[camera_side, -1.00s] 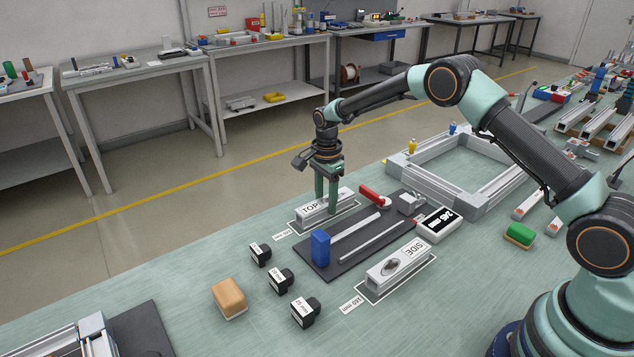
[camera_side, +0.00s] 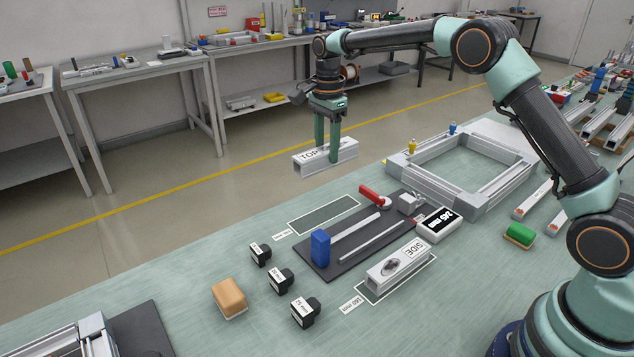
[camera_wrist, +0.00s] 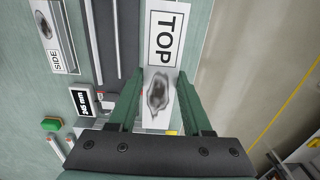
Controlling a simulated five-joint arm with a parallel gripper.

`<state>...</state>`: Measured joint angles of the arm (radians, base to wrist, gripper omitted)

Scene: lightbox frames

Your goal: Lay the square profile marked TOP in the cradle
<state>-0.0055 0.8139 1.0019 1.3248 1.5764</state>
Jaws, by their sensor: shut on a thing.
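The square profile marked TOP (camera_side: 310,164) hangs in the air above the far edge of the bench, roughly level. My gripper (camera_side: 327,154) is shut across it from above, with one finger on each side. In the wrist view the TOP profile (camera_wrist: 165,35) lies between the fingers of my gripper (camera_wrist: 162,84), with a dark smudge on its face. A second profile, marked SIDE (camera_side: 396,264), lies in a marked outline on the bench and also shows in the wrist view (camera_wrist: 58,45). I cannot tell for certain which thing is the cradle.
An empty outlined spot (camera_side: 325,214) lies below the held profile. A dark mat (camera_side: 345,262) carries a blue block (camera_side: 320,247), rods and a red-handled tool. Black marked blocks (camera_side: 281,280) stand left. A large profile frame (camera_side: 430,193) stands right. A metal fixture (camera_side: 85,341) shows at bottom left.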

